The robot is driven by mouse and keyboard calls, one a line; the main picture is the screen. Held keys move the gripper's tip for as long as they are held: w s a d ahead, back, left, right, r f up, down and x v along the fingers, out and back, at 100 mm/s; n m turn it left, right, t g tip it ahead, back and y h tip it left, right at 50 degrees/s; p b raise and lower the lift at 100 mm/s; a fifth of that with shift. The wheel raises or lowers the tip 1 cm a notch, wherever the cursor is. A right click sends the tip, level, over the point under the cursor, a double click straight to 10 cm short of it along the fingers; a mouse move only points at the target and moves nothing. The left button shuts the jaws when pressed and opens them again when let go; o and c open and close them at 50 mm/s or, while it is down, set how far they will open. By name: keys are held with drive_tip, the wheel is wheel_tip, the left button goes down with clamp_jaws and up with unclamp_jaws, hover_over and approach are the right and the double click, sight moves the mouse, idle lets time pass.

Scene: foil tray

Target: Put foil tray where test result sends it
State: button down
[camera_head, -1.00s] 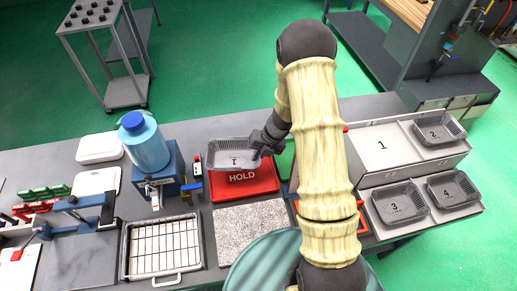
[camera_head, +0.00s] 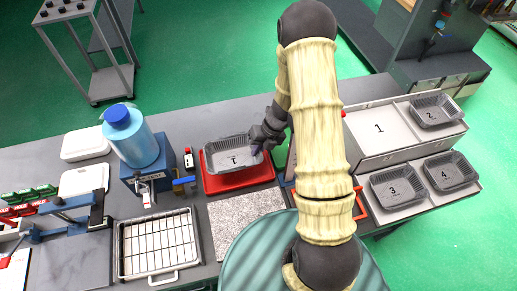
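The grey foil tray (camera_head: 232,161) marked 1 is upright over the red HOLD tray (camera_head: 262,172) and hides its lettering. I cannot tell whether it rests on the red surface or hangs just above it. My gripper (camera_head: 260,143) is at the foil tray's right rim, with its dark fingers closed on that rim; the fingertips are partly hidden. On the right, the pale rack has an empty place marked 1 (camera_head: 379,129). Similar foil trays sit at the other places: tray 2 (camera_head: 437,110), tray 3 (camera_head: 398,187) and tray 4 (camera_head: 450,171).
A blue device with a bottle (camera_head: 134,141) stands left of the red tray. A wire rack (camera_head: 158,246) and a speckled slab (camera_head: 240,217) lie in front. A green surface (camera_head: 280,151) shows partly behind my arm. Bare grey bench lies behind the red tray.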

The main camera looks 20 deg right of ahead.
drive_tip(key=shift+d+f+b, duration=0.25)
drive_tip(key=shift+f+b, duration=0.5)
drive_tip(key=shift+f, duration=0.35)
drive_tip(key=shift+w+f+b, duration=0.2)
drive_tip(key=shift+f+b, duration=0.95)
drive_tip(key=shift+f, duration=0.3)
drive_tip(key=shift+s, duration=0.2)
drive_tip(key=shift+f, duration=0.25)
drive_tip(key=c, duration=1.6)
unclamp_jaws()
drive_tip(key=shift+o, duration=0.2)
drive_tip(key=shift+r, duration=0.1)
drive_tip(key=v, duration=1.7)
drive_tip(key=shift+d, duration=0.2)
drive_tip(key=shift+r, duration=0.1)
